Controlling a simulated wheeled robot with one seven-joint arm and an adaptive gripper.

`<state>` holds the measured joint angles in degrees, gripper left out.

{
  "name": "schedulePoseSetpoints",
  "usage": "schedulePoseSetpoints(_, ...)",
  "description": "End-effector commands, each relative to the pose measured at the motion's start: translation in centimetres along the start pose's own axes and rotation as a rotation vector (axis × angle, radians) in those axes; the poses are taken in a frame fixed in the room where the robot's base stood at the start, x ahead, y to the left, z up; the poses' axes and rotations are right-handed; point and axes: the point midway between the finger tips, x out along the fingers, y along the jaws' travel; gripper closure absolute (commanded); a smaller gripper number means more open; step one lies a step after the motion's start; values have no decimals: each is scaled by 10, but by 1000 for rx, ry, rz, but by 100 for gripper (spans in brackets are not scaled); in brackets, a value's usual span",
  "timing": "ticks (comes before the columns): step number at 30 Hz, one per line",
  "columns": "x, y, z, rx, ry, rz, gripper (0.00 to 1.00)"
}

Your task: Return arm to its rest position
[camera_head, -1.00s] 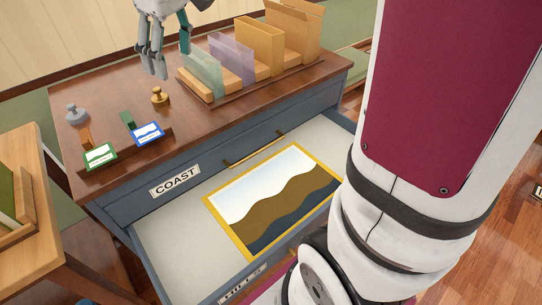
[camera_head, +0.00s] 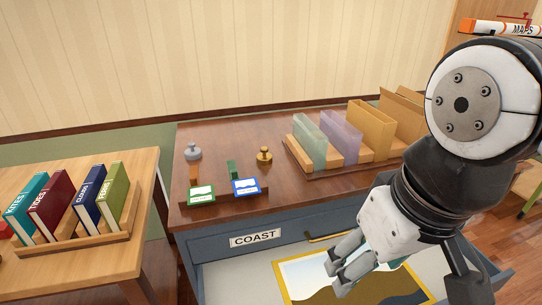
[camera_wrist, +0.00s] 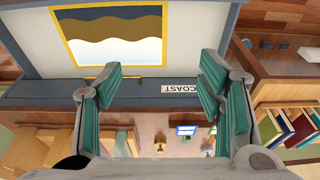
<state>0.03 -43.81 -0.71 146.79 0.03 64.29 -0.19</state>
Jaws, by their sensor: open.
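My gripper (camera_head: 343,268) is open and empty, held above the open drawer in the head view. In the wrist view my gripper (camera_wrist: 160,82) shows its teal-padded fingers spread wide, with nothing between them. My arm comes down from the right of the head view, bent close to the camera. Below the gripper lies a yellow-framed picture (camera_head: 300,274) with brown and dark waves, inside the open drawer (camera_head: 228,284). The gripper hides part of the picture in the head view. The whole picture (camera_wrist: 110,36) shows in the wrist view.
The cabinet (camera_head: 284,232), labelled COAST, carries stamps, two framed cards and a rack (camera_head: 352,160) of upright folders. A wooden table (camera_head: 90,272) with several books stands at the left. An orange-and-white MAPS tube (camera_head: 500,28) is at the upper right, near my arm.

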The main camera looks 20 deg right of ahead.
Motion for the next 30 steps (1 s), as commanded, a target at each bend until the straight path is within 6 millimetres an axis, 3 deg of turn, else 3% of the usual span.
schedulePoseSetpoints(5, -8, 0, -1, -1, 9, 1, 38)
schedulePoseSetpoints(16, -75, 1, -16, -7, 124, 11, 38)
schedulePoseSetpoints(30, -80, 1, -19, -9, 144, 13, 38)
